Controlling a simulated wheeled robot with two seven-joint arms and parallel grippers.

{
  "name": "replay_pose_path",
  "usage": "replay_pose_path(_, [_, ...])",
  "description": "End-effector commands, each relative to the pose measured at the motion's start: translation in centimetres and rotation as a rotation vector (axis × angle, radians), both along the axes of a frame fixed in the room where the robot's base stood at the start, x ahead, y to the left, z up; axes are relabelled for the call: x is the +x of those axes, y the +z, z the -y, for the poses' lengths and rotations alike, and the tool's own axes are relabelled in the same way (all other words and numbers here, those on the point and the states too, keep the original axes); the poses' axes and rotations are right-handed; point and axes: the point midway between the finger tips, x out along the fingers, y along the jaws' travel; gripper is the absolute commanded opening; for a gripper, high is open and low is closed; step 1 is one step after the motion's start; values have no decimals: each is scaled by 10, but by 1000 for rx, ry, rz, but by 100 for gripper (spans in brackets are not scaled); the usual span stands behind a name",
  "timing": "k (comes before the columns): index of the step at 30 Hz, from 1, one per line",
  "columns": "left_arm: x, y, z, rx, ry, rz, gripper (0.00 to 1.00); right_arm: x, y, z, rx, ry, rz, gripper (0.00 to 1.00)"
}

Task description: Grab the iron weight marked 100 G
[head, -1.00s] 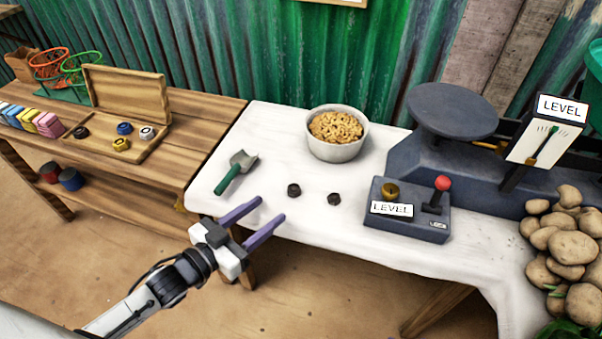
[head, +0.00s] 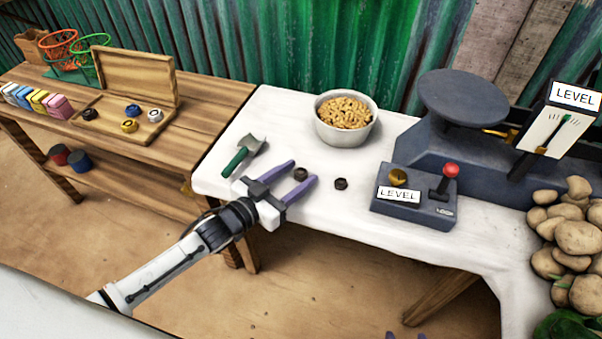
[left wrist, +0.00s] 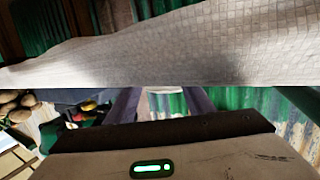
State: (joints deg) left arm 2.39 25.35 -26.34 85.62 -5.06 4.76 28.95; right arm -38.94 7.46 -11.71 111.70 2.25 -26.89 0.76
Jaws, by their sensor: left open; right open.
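Two small dark iron weights lie on the white cloth in the head view: a left one (head: 301,174) and a right one (head: 341,184). Their markings are too small to read. My left gripper (head: 304,171) is open, its purple fingers on either side of the left weight in the picture; whether they are down at its height I cannot tell. The left wrist view shows the same open fingers (left wrist: 162,103), with no weight visible between them. Only the purple tips of my right gripper (head: 406,335) show at the bottom edge, apart and empty.
A grey control box (head: 412,207) with a red-knobbed lever is to the right, before the scale (head: 462,97). Potatoes (head: 578,237) are at far right.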

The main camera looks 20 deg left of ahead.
Motion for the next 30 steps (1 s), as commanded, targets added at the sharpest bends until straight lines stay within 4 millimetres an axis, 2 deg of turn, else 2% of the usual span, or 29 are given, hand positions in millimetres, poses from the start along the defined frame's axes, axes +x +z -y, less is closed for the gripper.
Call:
replay_pose_path(1, [0, 0, 0, 0, 0, 0, 43, 0, 0, 0, 0, 0, 0, 47])
replay_pose_path(8, [0, 0, 0, 0, 0, 0, 4, -1, 0, 1, -1, -1, -2, 47])
replay_pose_path(17, [0, 7, 0, 0, 0, 3, 4, -3, 1, 1, -2, -2, -5, 47])
replay_pose_path(30, [0, 87, 0, -1, -1, 4, 3, -4, 11, 6, -3, -11, -7, 47])
